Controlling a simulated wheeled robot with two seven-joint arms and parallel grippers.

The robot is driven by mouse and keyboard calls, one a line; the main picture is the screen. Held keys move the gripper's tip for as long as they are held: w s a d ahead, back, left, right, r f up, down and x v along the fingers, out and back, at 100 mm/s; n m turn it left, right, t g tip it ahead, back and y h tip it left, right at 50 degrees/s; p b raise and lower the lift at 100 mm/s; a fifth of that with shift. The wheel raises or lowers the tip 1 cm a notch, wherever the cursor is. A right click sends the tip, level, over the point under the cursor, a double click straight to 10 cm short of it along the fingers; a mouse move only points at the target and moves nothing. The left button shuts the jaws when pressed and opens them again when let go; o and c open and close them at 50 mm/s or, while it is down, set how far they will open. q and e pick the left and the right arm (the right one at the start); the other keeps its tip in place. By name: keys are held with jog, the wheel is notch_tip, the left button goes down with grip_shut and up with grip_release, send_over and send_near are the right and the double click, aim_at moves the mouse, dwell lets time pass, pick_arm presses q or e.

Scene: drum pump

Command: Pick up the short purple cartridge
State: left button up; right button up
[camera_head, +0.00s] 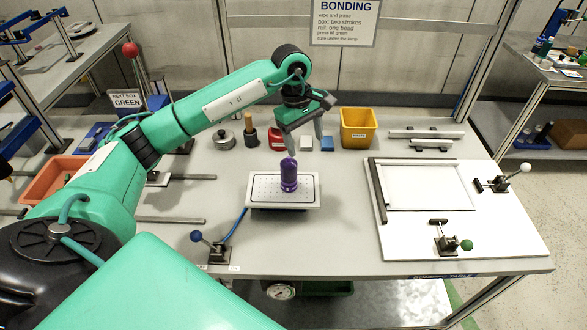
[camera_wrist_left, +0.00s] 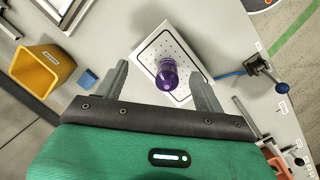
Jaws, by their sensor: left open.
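The short purple cartridge (camera_head: 289,177) stands upright on a white perforated plate (camera_head: 262,202) in the middle of the table. In the left wrist view the cartridge (camera_wrist_left: 167,76) shows between the two fingers, beyond their tips. My left gripper (camera_head: 304,132) is open and empty. It points down from above and behind the cartridge, with one finger in front of the red container. In the left wrist view the left gripper (camera_wrist_left: 160,82) has its fingers spread wide, apart from the cartridge. My right gripper is not in view.
A yellow bin (camera_head: 358,128) and a blue block (camera_head: 327,144) stand behind the plate. A blue-knobbed lever (camera_head: 212,246) is at front left. A white board (camera_head: 460,225) with clamps fills the right side. A red-knobbed lever (camera_head: 131,50) rises at the left.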

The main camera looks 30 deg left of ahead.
pick_arm(q)
jog(key=r+y, duration=0.2)
send_over(289, 157)
notch_tip(289, 157, down, 8)
jog(key=p, duration=0.3)
jog(key=shift+f, duration=0.2)
notch_tip(289, 157, down, 4)
jog(key=p, duration=0.3)
jog(key=shift+s+f+p, duration=0.1)
jog(key=shift+p, duration=0.2)
jog(key=shift+f, duration=0.5)
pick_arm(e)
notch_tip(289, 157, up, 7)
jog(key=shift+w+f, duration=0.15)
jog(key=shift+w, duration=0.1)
pick_arm(q)
jog(key=c, duration=1.1)
jog(key=shift+c, duration=0.2)
